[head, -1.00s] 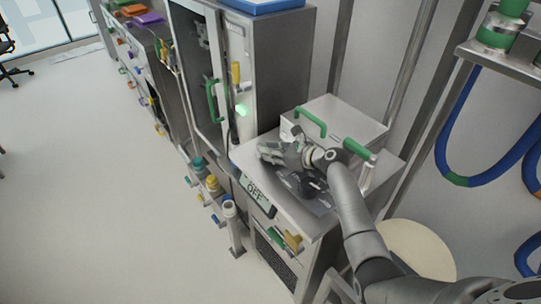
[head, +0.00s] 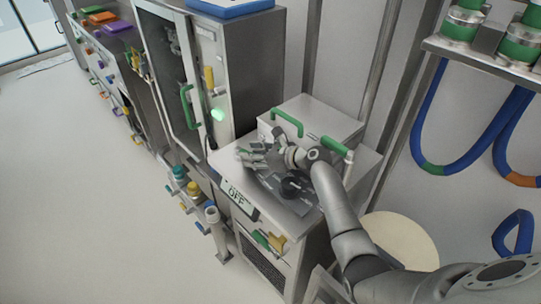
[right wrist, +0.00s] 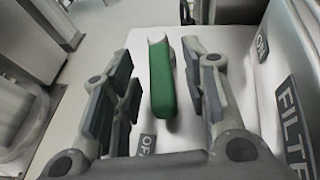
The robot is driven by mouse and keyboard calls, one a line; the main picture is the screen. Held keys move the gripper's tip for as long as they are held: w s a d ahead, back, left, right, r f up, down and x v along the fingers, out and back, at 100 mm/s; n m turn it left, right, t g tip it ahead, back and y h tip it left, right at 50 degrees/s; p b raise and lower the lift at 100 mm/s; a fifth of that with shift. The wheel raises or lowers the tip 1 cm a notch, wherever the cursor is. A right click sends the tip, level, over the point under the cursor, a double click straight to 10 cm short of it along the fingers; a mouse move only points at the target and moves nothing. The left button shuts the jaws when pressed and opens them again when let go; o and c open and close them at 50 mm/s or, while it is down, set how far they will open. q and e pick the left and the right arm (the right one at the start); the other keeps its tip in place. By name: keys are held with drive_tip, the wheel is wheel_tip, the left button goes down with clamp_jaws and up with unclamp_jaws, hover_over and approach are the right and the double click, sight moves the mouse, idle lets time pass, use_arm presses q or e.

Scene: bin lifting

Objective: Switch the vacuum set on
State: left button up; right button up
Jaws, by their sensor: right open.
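The vacuum set is a grey steel unit (head: 306,225) with a sloped top panel and a front display (head: 238,198) reading OFF. My right gripper (head: 254,157) is over the top panel, left of a black round knob (head: 291,187). In the right wrist view, my right gripper (right wrist: 163,95) is open. A green lever handle (right wrist: 162,85) appears between its two fingers, with a gap on each side. An OFF label (right wrist: 147,146) lies near the handle's lower end and an ON label (right wrist: 262,44) is at upper right. My left gripper is not in view.
A grey box with a green handle (head: 287,122) stands behind the panel. A tall glass-door cabinet (head: 215,75) with a lit green light stands to the left. Blue hoses (head: 437,120) hang on the right wall. The floor at left is clear.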

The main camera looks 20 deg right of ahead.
drive_tip(key=v, duration=1)
drive_tip(key=shift+s+d, duration=0.25)
